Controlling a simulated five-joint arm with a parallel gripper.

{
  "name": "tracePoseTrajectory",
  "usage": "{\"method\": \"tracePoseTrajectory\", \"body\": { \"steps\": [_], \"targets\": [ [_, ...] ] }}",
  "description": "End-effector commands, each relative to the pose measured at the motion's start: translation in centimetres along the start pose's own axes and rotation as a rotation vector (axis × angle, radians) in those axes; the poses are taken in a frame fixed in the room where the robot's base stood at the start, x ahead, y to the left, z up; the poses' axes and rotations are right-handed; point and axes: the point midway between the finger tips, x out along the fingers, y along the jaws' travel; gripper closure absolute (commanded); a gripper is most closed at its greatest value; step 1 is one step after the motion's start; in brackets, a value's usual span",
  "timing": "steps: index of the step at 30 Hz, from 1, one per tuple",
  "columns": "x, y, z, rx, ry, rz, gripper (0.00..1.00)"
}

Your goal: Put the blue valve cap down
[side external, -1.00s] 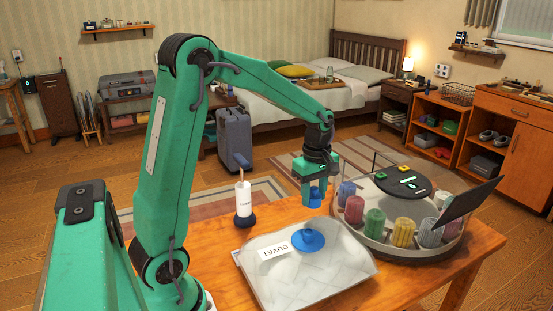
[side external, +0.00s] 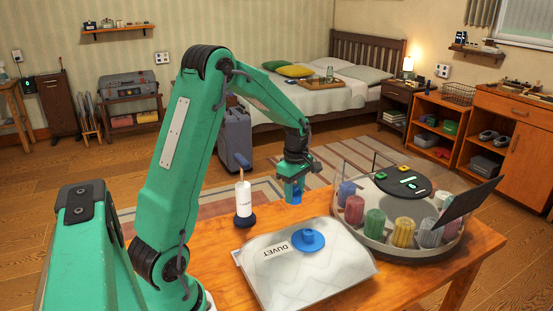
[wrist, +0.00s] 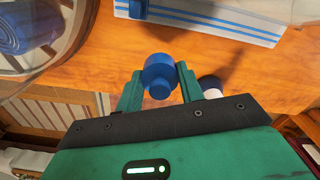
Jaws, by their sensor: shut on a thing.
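The blue valve cap (side external: 296,197) is between the fingers of my gripper (side external: 294,188), near the far edge of the wooden table. In the wrist view the cap (wrist: 158,70) sits between the two green fingertips (wrist: 158,84), with wood behind it. My gripper is shut on it. I cannot tell whether the cap touches the table. The clear bag labelled DUVET (side external: 330,272) lies flat on the table, with a round blue valve (side external: 308,240) on top.
A white hand pump (side external: 243,198) with a dark base stands left of my gripper. A clear round carousel (side external: 375,248) with several coloured rolls stands to the right. Bare table shows between the pump, bag and carousel. The table's far edge is close to my gripper.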

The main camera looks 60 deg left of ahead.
Motion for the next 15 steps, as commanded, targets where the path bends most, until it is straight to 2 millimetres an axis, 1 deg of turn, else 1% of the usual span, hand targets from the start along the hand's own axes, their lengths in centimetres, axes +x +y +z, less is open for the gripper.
{"method": "tracePoseTrajectory", "body": {
  "steps": [1, 9, 12, 15],
  "targets": [
    [0.6, 0.2, -0.9, -0.003, 0.000, -0.001, 0.84],
    [3.2, 1.5, -5.0, -0.002, 0.000, -0.001, 0.84],
    [3.9, 1.9, -6.2, -0.002, 0.000, 0.000, 0.84],
    [4.4, 2.1, -7.0, 0.000, 0.000, -0.001, 0.84]
  ]
}}
